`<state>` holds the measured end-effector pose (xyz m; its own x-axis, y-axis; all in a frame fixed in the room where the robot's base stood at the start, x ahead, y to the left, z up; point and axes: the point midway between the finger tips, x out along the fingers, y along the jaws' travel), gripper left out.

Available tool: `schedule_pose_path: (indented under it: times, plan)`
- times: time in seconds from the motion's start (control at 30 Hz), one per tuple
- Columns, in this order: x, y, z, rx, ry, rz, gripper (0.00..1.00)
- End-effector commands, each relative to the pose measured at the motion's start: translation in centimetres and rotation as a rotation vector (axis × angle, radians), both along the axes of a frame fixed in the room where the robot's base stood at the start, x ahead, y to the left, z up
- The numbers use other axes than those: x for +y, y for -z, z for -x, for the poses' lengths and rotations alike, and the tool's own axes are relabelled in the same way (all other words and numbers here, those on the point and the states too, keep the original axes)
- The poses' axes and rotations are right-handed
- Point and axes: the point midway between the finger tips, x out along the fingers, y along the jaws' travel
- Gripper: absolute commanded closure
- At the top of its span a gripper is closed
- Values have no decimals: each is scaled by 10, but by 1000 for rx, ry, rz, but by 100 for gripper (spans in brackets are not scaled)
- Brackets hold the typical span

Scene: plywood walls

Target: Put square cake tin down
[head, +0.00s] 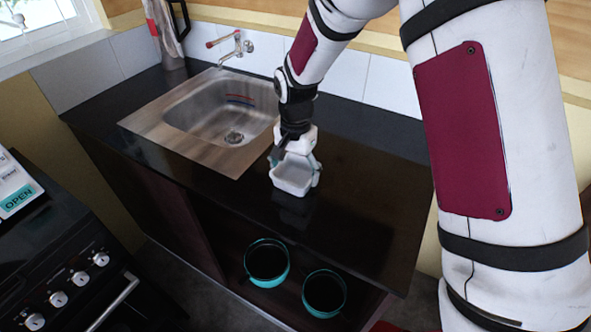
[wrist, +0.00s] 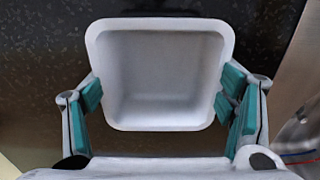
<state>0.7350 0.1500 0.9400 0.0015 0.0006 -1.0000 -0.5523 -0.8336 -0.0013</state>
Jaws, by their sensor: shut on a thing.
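The square cake tin (head: 292,177) is a small white open tin with rounded corners. In the head view it is at the dark countertop (head: 350,200), right of the sink. My gripper (head: 295,172) is shut on it from above. In the wrist view the tin (wrist: 160,75) is empty, with its opening facing the camera. The teal finger pads of my gripper (wrist: 160,97) press on its left and right sides. I cannot tell whether the tin's underside touches the counter.
A steel sink (head: 185,118) with a tap (head: 232,46) lies left of the tin. Two teal-rimmed pots (head: 268,264) (head: 324,294) stand below the counter's front edge. A stove (head: 70,275) is at lower left. The counter right of the tin is clear.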

Motion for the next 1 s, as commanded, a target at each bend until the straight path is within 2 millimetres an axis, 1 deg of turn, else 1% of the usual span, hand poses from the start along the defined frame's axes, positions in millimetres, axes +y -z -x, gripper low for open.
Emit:
schedule_pose_path:
  times: [0.03, 0.07, 0.1, 0.13, 0.47, 0.57, 0.67, 0.73, 1.0]
  plan:
    - [0, 2, 0, 0, 0, 0, 53]
    - [0, 1, 0, 0, 0, 0, 16]
    - [0, 1, 0, 0, 0, 0, 7]
    - [0, 1, 0, 0, 0, 0, 2]
    - [0, 1, 0, 0, 0, 0, 2]
    - [0, -4, 0, 0, 0, 0, 2]
    - [0, -15, -1, -4, 0, 0, 2]
    - [0, -27, -1, -4, 0, -1, 2]
    - [0, -83, -1, -6, 1, -1, 2]
